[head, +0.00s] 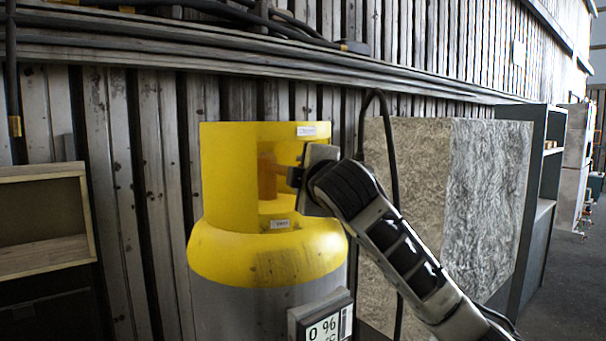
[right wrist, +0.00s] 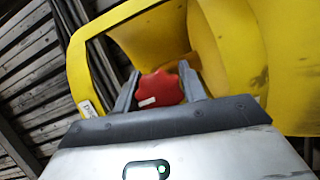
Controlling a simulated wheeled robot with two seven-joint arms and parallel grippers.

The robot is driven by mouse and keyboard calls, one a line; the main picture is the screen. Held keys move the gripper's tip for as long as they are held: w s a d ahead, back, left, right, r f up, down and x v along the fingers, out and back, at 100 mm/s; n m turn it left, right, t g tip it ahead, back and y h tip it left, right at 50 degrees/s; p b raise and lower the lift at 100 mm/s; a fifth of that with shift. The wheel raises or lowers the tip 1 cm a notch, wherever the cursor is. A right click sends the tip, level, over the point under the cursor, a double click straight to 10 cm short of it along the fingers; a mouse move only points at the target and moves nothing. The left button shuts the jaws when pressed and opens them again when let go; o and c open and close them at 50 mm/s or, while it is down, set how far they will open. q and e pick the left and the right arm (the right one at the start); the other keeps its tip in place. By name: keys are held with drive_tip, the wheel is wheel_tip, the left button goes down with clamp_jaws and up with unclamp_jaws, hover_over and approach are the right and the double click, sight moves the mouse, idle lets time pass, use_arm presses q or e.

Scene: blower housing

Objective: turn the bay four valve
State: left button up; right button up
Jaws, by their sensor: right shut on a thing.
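A gas cylinder with a yellow top (head: 262,262) and a grey body stands before the wall. Its yellow collar also shows in the right wrist view (right wrist: 235,45). A red lobed valve knob (right wrist: 160,88) with a small white label sits inside the collar. My right gripper (head: 287,176) reaches into the collar opening from the right. In the right wrist view my right gripper (right wrist: 158,84) has one finger on each side of the knob and is shut on it. In the head view an orange-brown part (head: 267,176) shows inside the collar; the gripper partly hides it. My left gripper is not in view.
A display (head: 322,328) reading "0 %" is at the cylinder's front. A stone-patterned block (head: 480,200) and dark shelf (head: 540,230) stand to the right. A wooden-edged cabinet (head: 45,225) is at left. Pipes (head: 200,58) run along the ribbed wall above. Open floor shows far right.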

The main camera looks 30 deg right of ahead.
idle(0.4)
drive_tip(key=o, duration=1)
drive_tip(key=shift+c, duration=0.2)
drive_tip(key=shift+s, duration=0.1)
drive_tip(key=b+v, duration=0.2)
drive_tip(key=v, duration=1.3)
drive_tip(key=shift+s, duration=0.35)
drive_tip(key=shift+r, duration=0.1)
